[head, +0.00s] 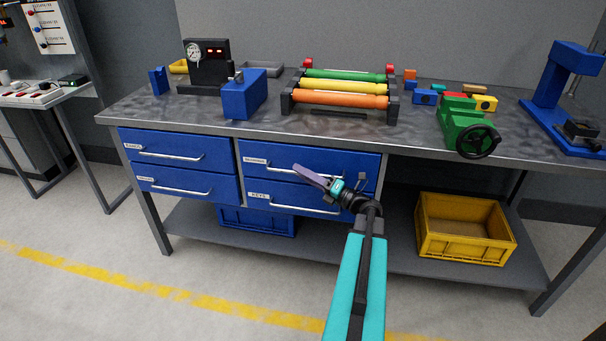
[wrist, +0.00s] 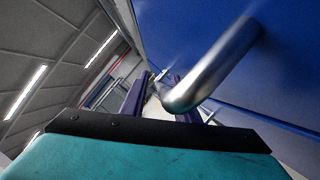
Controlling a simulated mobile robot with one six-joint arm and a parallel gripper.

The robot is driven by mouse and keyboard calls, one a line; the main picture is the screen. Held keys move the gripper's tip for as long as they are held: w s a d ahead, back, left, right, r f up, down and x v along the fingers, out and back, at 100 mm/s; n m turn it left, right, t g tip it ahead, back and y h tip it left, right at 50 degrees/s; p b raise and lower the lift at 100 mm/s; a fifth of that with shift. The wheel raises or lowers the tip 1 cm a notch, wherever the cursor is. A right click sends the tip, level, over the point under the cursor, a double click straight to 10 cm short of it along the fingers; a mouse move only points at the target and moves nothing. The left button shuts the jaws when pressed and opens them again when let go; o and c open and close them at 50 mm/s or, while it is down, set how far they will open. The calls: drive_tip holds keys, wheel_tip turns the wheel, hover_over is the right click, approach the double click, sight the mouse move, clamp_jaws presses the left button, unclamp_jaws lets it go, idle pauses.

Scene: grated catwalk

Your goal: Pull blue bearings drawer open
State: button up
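The blue drawer at the upper right of the bank (head: 342,158) has a small white label that is too blurred to read surely. It looks shut, flush with its neighbours. Its silver bar handle (head: 272,168) runs across its front, partly hidden by my gripper. My gripper (head: 309,175) is at this handle, with purple fingers pointing left along the drawer front. In the wrist view the handle (wrist: 215,65) bends close in front of the camera, between or just over the fingers. The fingers (wrist: 155,100) stand apart, so my gripper is open. Contact with the bar cannot be told.
Below is a blue drawer labelled KEYS (head: 258,198); two more blue drawers (head: 165,152) are at left. The workbench top (head: 330,126) holds a roller rack, a green vise (head: 465,130) and blocks. A yellow crate (head: 465,245) stands on the lower shelf. The floor in front is clear.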

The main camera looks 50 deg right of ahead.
clamp_jaws()
idle(0.3)
